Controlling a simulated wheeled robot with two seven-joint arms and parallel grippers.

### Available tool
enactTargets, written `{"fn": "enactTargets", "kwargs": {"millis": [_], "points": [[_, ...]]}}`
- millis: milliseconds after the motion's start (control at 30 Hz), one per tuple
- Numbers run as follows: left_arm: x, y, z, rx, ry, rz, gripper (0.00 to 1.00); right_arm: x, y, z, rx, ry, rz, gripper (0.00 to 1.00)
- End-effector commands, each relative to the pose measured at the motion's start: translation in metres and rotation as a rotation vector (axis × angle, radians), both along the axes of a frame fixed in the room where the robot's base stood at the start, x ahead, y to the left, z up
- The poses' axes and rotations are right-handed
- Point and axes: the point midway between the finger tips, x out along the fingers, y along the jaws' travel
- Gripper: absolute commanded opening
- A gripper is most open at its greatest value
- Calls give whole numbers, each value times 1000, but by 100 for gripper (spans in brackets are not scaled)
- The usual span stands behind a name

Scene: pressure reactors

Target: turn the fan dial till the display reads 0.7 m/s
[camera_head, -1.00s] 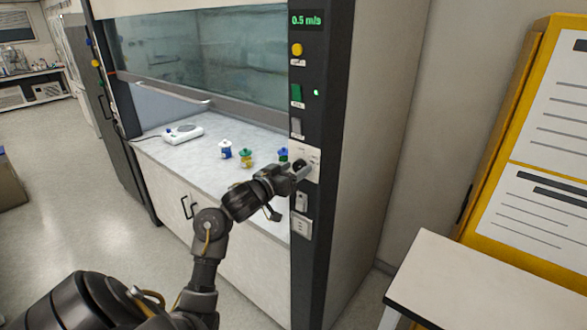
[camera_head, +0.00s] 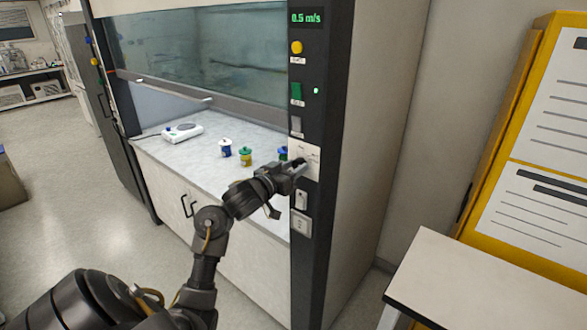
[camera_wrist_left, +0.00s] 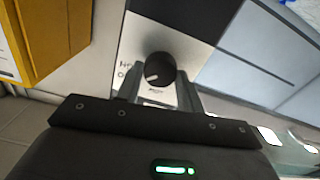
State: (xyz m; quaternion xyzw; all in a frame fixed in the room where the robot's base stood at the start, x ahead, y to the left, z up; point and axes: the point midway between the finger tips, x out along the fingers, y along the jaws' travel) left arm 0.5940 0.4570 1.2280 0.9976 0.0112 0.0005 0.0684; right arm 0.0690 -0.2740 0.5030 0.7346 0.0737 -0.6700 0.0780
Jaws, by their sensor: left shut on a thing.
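The fan dial (camera_wrist_left: 160,68) is a round black knob with a white mark on a pale plate, seen in the left wrist view. My left gripper (camera_wrist_left: 162,88) is shut on it, with a finger on either side. In the head view the left gripper (camera_head: 300,168) reaches the dial plate (camera_head: 312,155) on the dark post and hides most of the dial. The green display (camera_head: 306,18) at the top of the post reads 0.5 m/s. My right gripper is not in view.
The post also carries a yellow button (camera_head: 296,47), a green switch (camera_head: 297,92) and sockets (camera_head: 301,222) below the dial. Small capped jars (camera_head: 245,156) and a white hotplate (camera_head: 183,132) stand on the hood worktop. A white table (camera_head: 480,290) is at the lower right.

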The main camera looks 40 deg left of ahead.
Motion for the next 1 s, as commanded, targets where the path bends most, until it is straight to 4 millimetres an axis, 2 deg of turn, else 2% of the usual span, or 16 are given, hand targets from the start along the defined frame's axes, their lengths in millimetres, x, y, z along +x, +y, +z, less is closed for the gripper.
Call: {"fn": "enactTargets", "kwargs": {"millis": [700, 1000], "points": [[0, -1, -1, 552, 10, 0, 15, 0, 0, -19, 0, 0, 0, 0], [0, -2, 0, 695, 14, 0, 15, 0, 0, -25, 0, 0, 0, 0]]}}
